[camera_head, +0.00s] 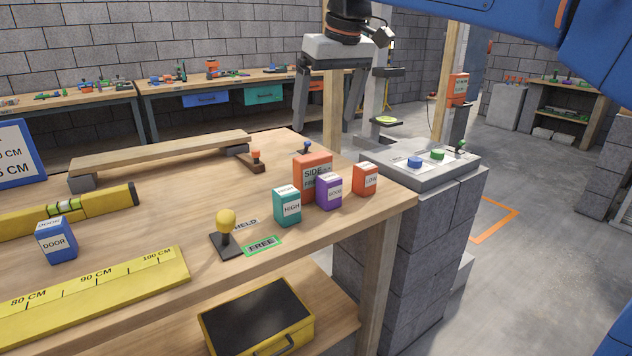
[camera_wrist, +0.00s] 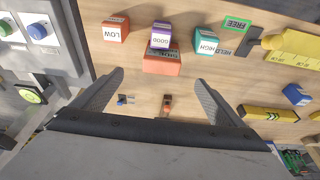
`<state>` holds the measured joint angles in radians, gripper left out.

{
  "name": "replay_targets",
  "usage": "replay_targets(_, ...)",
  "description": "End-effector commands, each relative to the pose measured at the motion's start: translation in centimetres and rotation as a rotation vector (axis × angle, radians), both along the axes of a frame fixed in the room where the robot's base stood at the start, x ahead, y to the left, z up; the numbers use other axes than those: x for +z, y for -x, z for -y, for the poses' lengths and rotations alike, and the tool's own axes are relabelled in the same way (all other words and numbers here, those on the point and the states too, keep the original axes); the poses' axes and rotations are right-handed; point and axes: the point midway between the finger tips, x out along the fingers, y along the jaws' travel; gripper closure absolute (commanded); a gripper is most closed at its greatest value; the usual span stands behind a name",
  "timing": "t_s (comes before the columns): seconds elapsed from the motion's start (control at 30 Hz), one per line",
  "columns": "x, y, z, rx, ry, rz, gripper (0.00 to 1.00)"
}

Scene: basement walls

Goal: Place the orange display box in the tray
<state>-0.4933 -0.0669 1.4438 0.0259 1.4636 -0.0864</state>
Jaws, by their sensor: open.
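A larger orange box (camera_head: 312,169) with partly covered white lettering stands upright on the wooden bench, behind a purple box (camera_head: 328,191) and a teal HIGH box (camera_head: 287,206). In the wrist view the larger orange box (camera_wrist: 162,66) is just beyond the fingertips, around the middle. A smaller orange LOW box (camera_head: 365,179) stands to its right. My gripper (camera_head: 325,117) is open and empty, above and behind the boxes; its two fingers also show in the wrist view (camera_wrist: 160,80). I cannot make out a clear tray in either view.
A yellow-knobbed lever (camera_head: 226,224) stands near the bench's front edge. A raised plank (camera_head: 160,161), yellow level (camera_head: 65,208), yellow ruler (camera_head: 95,297) and blue DOOR box (camera_head: 57,241) lie left. A button console (camera_head: 425,170) adjoins right. A yellow case (camera_head: 257,321) sits below.

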Motion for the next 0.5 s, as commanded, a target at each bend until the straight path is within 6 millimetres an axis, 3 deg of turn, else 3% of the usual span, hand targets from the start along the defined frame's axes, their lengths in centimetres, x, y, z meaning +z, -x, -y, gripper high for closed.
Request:
replay_targets(0.17, -0.2, -0.5, -1.1, 0.015, 0.001, -0.003, 0.08)
replay_targets(0.5, -5.7, -1.8, -1.9, 0.014, 0.003, -0.006, 0.08)
